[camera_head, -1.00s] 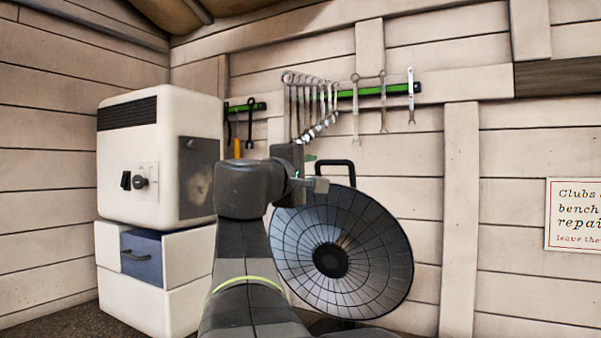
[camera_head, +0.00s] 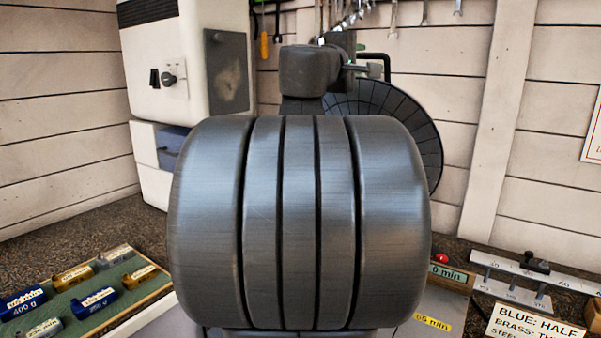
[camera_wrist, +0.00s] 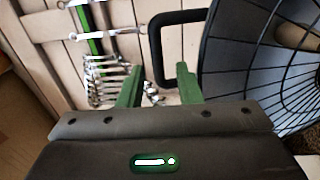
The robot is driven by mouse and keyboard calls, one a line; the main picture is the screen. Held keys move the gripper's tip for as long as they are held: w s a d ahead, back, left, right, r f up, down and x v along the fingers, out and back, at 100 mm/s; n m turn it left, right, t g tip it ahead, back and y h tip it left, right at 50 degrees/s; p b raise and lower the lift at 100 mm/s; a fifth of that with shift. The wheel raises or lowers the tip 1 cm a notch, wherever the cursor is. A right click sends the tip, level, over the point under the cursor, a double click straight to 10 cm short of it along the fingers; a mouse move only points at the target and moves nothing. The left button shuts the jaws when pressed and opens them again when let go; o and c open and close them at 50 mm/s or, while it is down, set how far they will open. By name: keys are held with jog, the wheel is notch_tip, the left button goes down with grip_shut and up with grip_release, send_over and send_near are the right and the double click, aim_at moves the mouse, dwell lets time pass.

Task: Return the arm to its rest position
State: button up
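My arm's large ribbed dark joint fills the middle of the head view, with the upper arm rising behind it toward the back wall. In the wrist view my gripper (camera_wrist: 160,88) shows two green fingers set well apart, with nothing between them. The gripper points toward the wall. Its fingertips are not clear in the head view, hidden among the dark arm parts.
A round wire-fronted fan (camera_head: 385,110) with a black handle (camera_wrist: 166,50) stands behind the arm. Wrenches (camera_wrist: 105,82) hang on the wall. A white cabinet (camera_head: 150,75) stands left. A tray (camera_head: 150,298) of labelled weights, a scale bar (camera_head: 540,279) and a sign (camera_head: 530,325) flank the arm.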

aim_at(367, 57)
jog(key=p+x, duration=0.1)
jog(key=x, duration=0.5)
jog(key=shift+r, duration=0.1)
jog(key=shift+s, duration=0.1)
jog(key=shift+s+a, duration=0.1)
jog(key=shift+s, duration=0.05)
jog(key=b+v, duration=0.3)
jog(key=v, duration=1.1)
jog(key=p+x, duration=0.3)
jog(key=x, duration=1.1)
jog(key=shift+w, duration=0.25)
jog(key=p, duration=0.1)
jog(key=r+p, duration=0.1)
jog(key=p, duration=0.1)
jog(key=shift+w+d, duration=0.2)
jog(key=shift+d, duration=0.05)
